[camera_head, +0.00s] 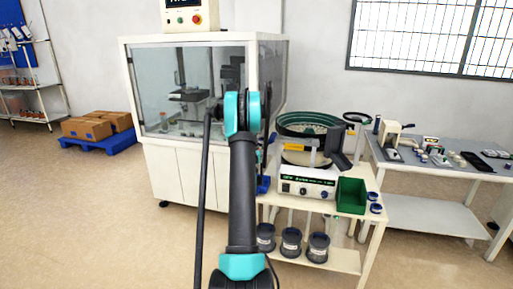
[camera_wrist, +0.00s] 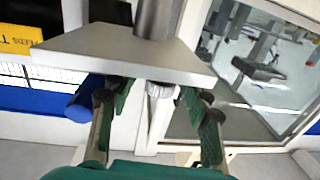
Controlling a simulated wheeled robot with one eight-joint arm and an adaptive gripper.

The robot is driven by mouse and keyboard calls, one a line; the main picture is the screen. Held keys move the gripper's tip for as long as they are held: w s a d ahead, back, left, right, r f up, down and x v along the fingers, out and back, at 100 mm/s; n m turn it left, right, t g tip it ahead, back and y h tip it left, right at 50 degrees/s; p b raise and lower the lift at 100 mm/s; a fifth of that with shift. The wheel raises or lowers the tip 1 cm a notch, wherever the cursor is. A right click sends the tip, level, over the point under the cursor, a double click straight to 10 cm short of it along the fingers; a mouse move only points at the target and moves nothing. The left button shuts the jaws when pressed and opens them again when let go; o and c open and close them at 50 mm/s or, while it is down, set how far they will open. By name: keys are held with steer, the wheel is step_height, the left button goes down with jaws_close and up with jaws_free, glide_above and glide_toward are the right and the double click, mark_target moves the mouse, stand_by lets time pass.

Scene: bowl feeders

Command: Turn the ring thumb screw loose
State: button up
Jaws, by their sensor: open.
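In the wrist view, a small silver knurled knob (camera_wrist: 159,90), which looks like the ring thumb screw, shows just under a grey metal plate (camera_wrist: 120,50). My gripper (camera_wrist: 156,104) is open, with one finger to the left and one to the right of the knob. The plate partly covers the fingertips and the knob's upper part. I cannot tell whether the fingers touch the knob. In the head view, my arm hides the gripper and the screw. The bowl feeder (camera_head: 310,124) with its green bowl stands to the right of my arm.
A metal post (camera_wrist: 153,18) rises from the plate, close to my fingers. A glass-sided machine cabinet (camera_head: 160,90) stands behind my arm. A green bin (camera_head: 351,195) sits at the feeder table's front right. A workbench (camera_head: 430,165) stands further right. Open floor lies at left.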

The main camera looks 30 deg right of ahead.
steer(key=shift+s, duration=0.1)
steer(key=v, duration=1.2)
steer(key=shift+r, duration=0.15)
steer(key=s+a+r+g+y, duration=0.1)
steer(key=s+a+r+g, duration=0.1)
steer(key=s+a, duration=0.3)
steer(key=s+a+r+g+y, duration=0.1)
steer(key=s+a+r, duration=0.1)
steer(key=a, duration=0.5)
steer(key=s+a+f+n+g+y, duration=0.2)
steer(key=s+a+f+n+y, duration=0.1)
steer(key=s+a, duration=0.5)
steer(key=s+a+f+n+g+y, duration=0.2)
steer(key=s+a+f+n+y, duration=0.1)
steer(key=s+a, duration=0.6)
steer(key=s+a+f+n+g+y, duration=0.1)
steer(key=s+a+f+y, duration=0.3)
steer(key=s+a, duration=0.4)
steer(key=a+n, duration=0.1)
steer(key=a, duration=0.4)
steer(key=shift+s+a+f+n+g+y, duration=0.2)
steer(key=shift+a+f+n+g+y, duration=0.1)
steer(key=shift+f+n+g, duration=0.1)
steer(key=shift+d, duration=0.15)
